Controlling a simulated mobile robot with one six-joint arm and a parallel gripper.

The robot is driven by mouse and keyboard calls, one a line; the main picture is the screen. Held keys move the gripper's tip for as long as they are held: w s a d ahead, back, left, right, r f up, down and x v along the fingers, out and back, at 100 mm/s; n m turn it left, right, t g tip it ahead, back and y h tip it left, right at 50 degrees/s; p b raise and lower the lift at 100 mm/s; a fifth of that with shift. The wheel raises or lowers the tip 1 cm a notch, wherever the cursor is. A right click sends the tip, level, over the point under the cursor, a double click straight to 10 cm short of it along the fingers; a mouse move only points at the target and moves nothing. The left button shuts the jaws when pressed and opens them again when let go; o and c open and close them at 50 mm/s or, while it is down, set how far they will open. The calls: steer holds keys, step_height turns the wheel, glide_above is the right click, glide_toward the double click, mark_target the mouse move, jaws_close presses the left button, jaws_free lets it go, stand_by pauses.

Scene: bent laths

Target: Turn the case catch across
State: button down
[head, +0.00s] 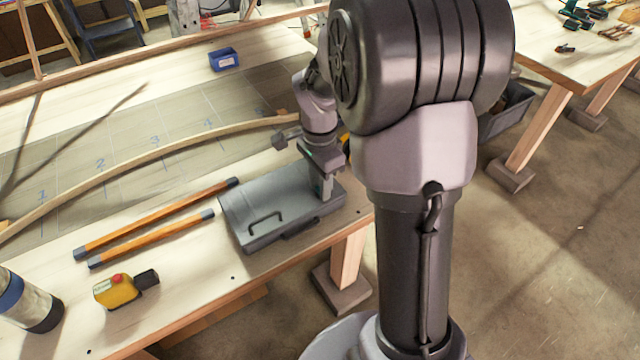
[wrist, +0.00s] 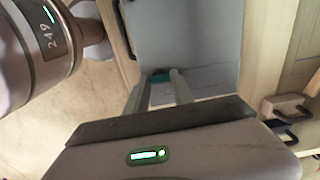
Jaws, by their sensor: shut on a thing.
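The grey case (head: 245,207) lies shut near the front edge of the workbench, with a black handle (head: 265,222) on its lid. Its grey top also shows in the wrist view (wrist: 195,35). My gripper (head: 326,197) points down at the right part of the case. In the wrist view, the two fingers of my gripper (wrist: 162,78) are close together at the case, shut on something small. The catch is mostly hidden between the fingertips; I cannot tell how far it is turned.
Two orange bars with dark ends (head: 155,220) lie left of the case. A long bent lath (head: 130,168) runs behind. A blue bin (head: 224,60) stands at the back.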

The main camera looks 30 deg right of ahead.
stand_by(0.3)
steer(key=c, duration=1.1)
jaws_free()
steer(key=shift+r, duration=0.15)
step_height(320, 180, up, 17)
steer(key=p, duration=0.7)
steer(key=shift+r, duration=0.1)
steer(key=s+a+n+t+b, duration=0.1)
steer(key=s+a+n+t, duration=0.1)
steer(key=s+a+n, duration=0.2)
steer(key=s+a+n+t+y+b, duration=0.1)
steer(key=s+a+n+t, duration=0.1)
steer(key=s+a+n, duration=0.2)
steer(key=s+a+n+t+y+b, duration=0.1)
steer(key=s+a+n+b, duration=0.1)
steer(key=s+a+n, duration=0.3)
steer(key=shift+s+a+r+t, duration=0.2)
steer(key=shift+s+a, duration=0.6)
steer(key=shift+s, duration=0.3)
steer(key=shift+s+a+r+t, duration=0.2)
steer(key=shift+s+a, duration=0.55)
steer(key=shift+s, duration=0.3)
